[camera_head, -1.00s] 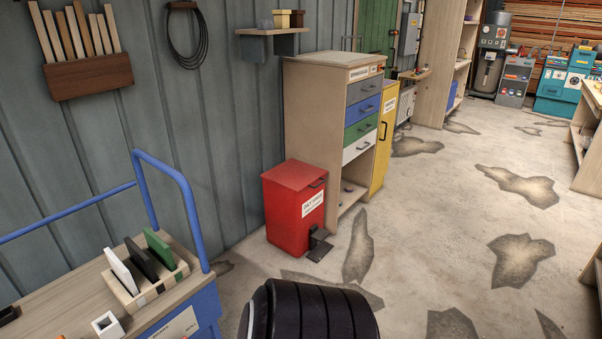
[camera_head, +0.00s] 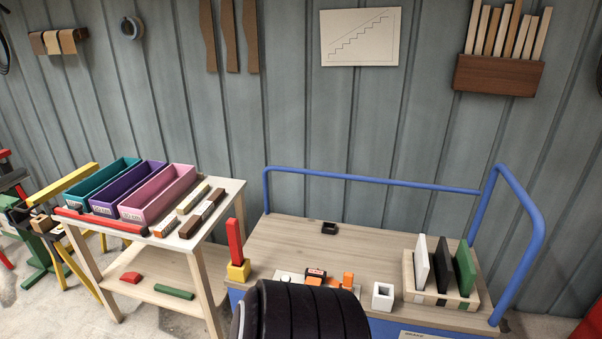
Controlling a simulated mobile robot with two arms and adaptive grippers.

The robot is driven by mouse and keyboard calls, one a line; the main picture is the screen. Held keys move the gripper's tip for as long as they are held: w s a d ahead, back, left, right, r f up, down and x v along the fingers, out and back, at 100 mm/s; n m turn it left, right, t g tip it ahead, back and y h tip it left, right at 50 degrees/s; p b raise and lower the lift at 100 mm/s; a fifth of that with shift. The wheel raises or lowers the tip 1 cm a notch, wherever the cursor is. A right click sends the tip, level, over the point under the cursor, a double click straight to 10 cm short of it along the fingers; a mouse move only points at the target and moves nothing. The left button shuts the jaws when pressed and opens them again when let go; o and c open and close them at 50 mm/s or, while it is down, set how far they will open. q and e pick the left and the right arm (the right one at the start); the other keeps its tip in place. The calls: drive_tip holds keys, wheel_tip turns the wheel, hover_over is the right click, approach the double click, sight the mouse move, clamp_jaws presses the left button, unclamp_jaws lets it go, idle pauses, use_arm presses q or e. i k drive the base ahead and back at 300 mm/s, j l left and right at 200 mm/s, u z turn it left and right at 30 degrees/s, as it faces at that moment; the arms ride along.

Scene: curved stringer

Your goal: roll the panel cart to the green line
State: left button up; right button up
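The panel cart (camera_head: 385,247) stands against the wall, with a wooden top, a blue body and a blue tube rail (camera_head: 370,179) along its back and right end. On its right side a light rack (camera_head: 455,297) holds a white, a black and a green panel upright. A black rounded part of my own body covers the cart's front edge at the bottom middle. The green line is not in view. Neither of my grippers is in view.
Left of the cart stands a wooden table (camera_head: 215,222) with teal, purple and pink bins (camera_head: 158,195). A red block on a yellow base (camera_head: 238,270), a white square holder (camera_head: 383,296) and small orange items sit on the cart. Bare floor shows at the lower left.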

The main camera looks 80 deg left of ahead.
sight(381, 261)
drive_tip(key=u, duration=2.3)
